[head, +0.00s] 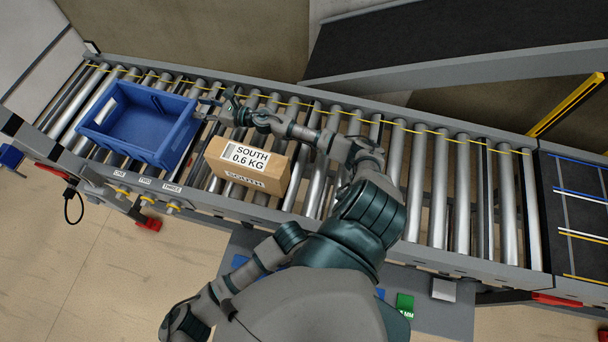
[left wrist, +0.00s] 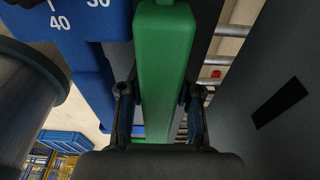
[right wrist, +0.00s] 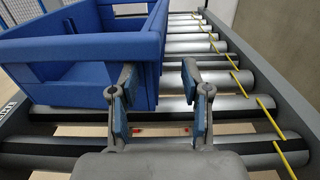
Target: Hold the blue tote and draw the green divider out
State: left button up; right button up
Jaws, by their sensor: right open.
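The blue tote (head: 178,143) stands on the roller conveyor at the left in the head view and looks empty. My right gripper (head: 212,103) is at its right side. In the right wrist view my right gripper (right wrist: 160,92) is open, with the tote's corner (right wrist: 150,62) close to its left finger; I cannot tell whether they touch. In the left wrist view a green upright piece, apparently the divider (left wrist: 165,50), stands between the fingers of my left gripper (left wrist: 160,95). I cannot tell whether they press on it. The left gripper is not seen in the head view.
A cardboard box (head: 248,165) marked SOUTH 0.6 KG lies right of the tote. Bare rollers (head: 440,190) extend farther right. In the left wrist view a blue panel numbered 30 and 40 (left wrist: 85,30) stands beside the green piece, with a grey surface (left wrist: 270,100) at right.

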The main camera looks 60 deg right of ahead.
pick_arm(q)
jog(key=shift+o, duration=0.7)
jog(key=w+r, duration=0.1)
jog(key=r, duration=0.7)
jog(key=w+r, duration=0.1)
jog(key=r, duration=0.3)
jog(key=shift+w+a, duration=0.25)
jog(key=shift+w, duration=0.05)
